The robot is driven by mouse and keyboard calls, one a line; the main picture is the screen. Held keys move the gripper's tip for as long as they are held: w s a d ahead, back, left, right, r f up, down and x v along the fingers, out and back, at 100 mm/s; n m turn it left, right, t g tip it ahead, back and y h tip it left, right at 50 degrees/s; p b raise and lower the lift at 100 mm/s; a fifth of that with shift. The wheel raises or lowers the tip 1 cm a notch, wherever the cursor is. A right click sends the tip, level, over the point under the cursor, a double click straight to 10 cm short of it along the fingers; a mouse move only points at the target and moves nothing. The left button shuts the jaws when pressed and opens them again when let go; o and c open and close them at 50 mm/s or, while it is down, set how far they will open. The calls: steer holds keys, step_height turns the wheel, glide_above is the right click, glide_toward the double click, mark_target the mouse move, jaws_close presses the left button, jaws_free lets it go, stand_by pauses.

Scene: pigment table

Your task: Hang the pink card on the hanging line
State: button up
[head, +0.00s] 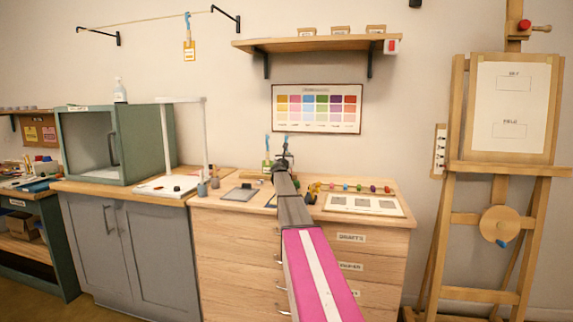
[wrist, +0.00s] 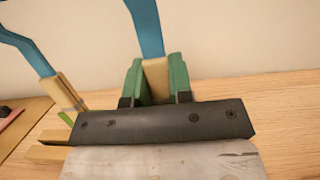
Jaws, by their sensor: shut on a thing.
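My gripper (head: 284,163) is over the back of the wooden drawer cabinet, and its green fingers also show in the wrist view (wrist: 156,88). It is shut on a tan clip (wrist: 155,68) with a blue hook (wrist: 147,25) rising from it. I cannot make out the pink card; anything below the clip is hidden behind the gripper. The hanging line (head: 150,19) runs high on the wall between two black brackets at the upper left.
A second blue-hooked clip (wrist: 70,92) with a green card (head: 266,167) stands just left of my gripper. A wall shelf (head: 312,43) is above, right of the line. A white frame stand (head: 206,130) and green cabinet (head: 85,150) stand below the line. An easel (head: 456,110) is at right.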

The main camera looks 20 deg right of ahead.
steer(key=shift+r, duration=1.95)
steer(key=s+a+r, duration=0.3)
steer(key=s+a, duration=0.2)
steer(key=s, duration=0.3)
steer(key=shift+s+a, duration=0.2)
stand_by(0.6)
